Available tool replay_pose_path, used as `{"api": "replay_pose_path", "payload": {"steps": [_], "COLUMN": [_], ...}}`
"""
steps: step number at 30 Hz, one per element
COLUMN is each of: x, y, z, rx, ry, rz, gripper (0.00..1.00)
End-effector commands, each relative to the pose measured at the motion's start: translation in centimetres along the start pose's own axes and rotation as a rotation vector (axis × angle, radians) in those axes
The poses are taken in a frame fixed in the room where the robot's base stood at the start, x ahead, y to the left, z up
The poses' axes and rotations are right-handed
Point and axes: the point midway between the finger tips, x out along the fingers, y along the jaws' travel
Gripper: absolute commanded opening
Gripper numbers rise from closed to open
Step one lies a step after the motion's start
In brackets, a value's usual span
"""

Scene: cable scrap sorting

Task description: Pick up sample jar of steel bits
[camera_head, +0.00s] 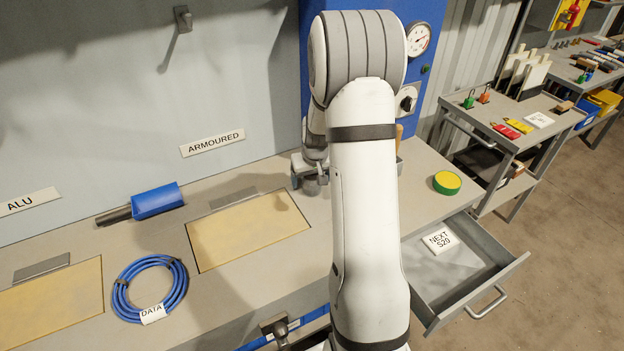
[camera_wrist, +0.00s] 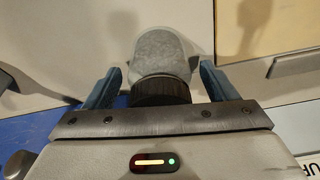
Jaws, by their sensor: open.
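The sample jar (camera_wrist: 170,52) shows in the wrist view, with a speckled grey body and a dark ridged lid (camera_wrist: 160,90). I take its grey filling for the steel bits. My gripper (camera_wrist: 160,78) is open, with one blue finger on each side of the jar. A gap shows between each finger and the jar, so the fingers do not appear to grip it.
A coiled blue cable (camera_head: 150,288) tagged DATA lies on the bench, left of a tan panel (camera_head: 247,230). A blue scoop-like piece (camera_head: 157,200) lies near the wall. A green-yellow roll (camera_head: 447,182) sits right of my arm, above an open drawer (camera_head: 478,283) holding a NEXT card (camera_head: 440,241).

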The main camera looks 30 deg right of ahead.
Motion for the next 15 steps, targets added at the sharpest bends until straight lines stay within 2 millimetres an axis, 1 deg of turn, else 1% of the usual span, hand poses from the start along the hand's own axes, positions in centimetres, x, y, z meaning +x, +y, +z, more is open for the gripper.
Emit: {"api": "replay_pose_path", "payload": {"steps": [3, 8, 11, 15], "x": [0.46, 0.44, 0.44, 0.43], "y": [0.01, 0.02, 0.04, 0.05], "z": [-0.02, -0.02, -0.01, 0.00], "rx": [0.000, 0.000, 0.001, 0.001], "ry": [0.001, 0.001, 0.001, 0.001], "rz": [0.000, 0.000, 0.000, 0.000], "gripper": [0.79, 0.79, 0.73, 0.61]}}
